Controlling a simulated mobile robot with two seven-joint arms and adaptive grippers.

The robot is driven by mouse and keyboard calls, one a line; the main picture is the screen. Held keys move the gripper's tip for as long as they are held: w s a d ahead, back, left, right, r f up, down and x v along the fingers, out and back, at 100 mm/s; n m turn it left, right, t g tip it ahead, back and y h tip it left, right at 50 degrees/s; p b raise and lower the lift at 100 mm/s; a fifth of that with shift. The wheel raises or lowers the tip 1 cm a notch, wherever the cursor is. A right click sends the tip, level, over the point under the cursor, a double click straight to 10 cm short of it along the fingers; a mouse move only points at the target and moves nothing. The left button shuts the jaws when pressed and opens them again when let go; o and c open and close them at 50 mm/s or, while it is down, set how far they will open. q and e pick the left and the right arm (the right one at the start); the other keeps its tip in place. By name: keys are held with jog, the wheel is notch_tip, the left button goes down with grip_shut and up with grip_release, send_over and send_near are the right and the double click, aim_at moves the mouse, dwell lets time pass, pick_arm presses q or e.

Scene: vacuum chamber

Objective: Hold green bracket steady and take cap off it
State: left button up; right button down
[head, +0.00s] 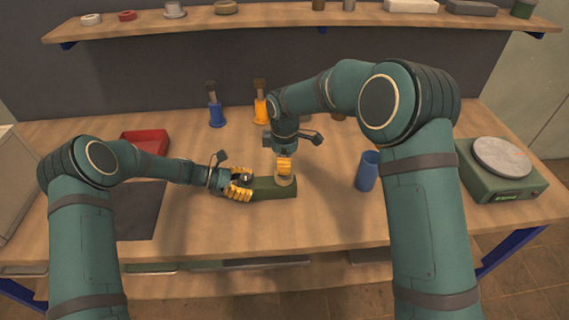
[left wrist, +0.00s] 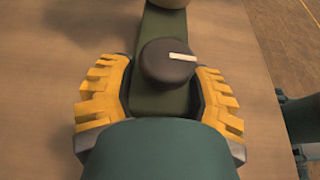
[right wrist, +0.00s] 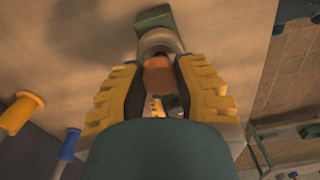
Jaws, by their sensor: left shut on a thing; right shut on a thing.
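The green bracket (head: 272,190) lies on the wooden table as a long dark-green block; it also shows in the left wrist view (left wrist: 158,103). My left gripper (head: 243,186) is shut on its left end, one finger along each side. A dark round knob with a white mark (left wrist: 168,62) is on the bracket between these fingers. My right gripper (head: 285,171) points down over the bracket's right end. It is shut on an orange-brown piece (right wrist: 158,74), apparently the cap, above a pale ring (right wrist: 157,40). The fingers partly hide where they meet.
A blue cup (head: 367,171) stands right of the bracket, and a green scale (head: 502,182) farther right. A red tray (head: 145,143) and a dark mat (head: 138,210) lie left. Blue and yellow brush holders (head: 216,115) (head: 261,110) stand behind. The table's front middle is clear.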

jog(key=shift+r, duration=0.15)
jog(key=shift+r, duration=1.9)
pick_arm(q)
jog(key=o, duration=1.4)
